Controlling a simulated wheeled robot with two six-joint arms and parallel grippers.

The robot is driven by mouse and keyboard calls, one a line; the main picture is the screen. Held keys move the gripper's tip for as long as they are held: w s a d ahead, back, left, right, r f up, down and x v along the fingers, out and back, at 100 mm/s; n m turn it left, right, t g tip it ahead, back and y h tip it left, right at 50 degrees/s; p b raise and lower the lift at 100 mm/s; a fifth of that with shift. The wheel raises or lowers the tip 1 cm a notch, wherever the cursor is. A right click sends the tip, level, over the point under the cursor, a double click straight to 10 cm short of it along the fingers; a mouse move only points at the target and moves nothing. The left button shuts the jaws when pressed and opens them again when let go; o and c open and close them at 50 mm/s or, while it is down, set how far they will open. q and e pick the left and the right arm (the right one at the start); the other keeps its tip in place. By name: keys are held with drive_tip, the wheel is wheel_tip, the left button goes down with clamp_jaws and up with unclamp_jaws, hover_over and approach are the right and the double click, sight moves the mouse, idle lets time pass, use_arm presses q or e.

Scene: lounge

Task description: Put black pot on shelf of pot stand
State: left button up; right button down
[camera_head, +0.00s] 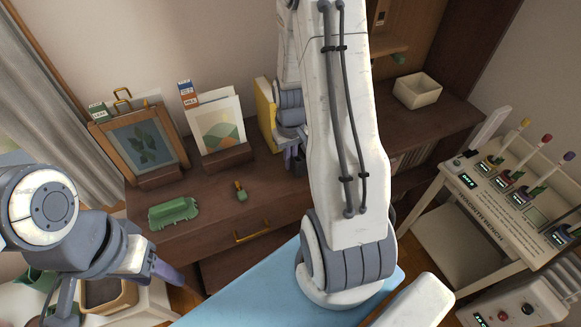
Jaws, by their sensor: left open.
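I cannot make out a black pot or a pot stand for certain in the head view. My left gripper (118,299) is at the lower left, pointing down, with its fingers spread apart. Between and behind its fingers is a tan-rimmed box with a dark inside (108,293), on a white surface; I see nothing gripped. My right gripper (292,156) is over the brown cabinet, partly hidden behind my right arm, which fills the middle of the view. Whether its fingers are open or shut is hidden.
The brown cabinet (215,205) carries a framed leaf picture (143,145), a print (218,135), a green case (173,212) and a white bin (417,91). A light-blue surface (250,296) lies in front. A white workbench (500,210) stands right. A green container (38,280) is lower left.

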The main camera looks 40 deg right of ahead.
drive_tip(key=shift+f, duration=1.75)
drive_tip(key=shift+f, duration=0.1)
drive_tip(key=shift+f, duration=0.15)
drive_tip(key=c, duration=1.1)
unclamp_jaws()
drive_tip(key=shift+o, duration=0.2)
drive_tip(key=shift+r, duration=0.2)
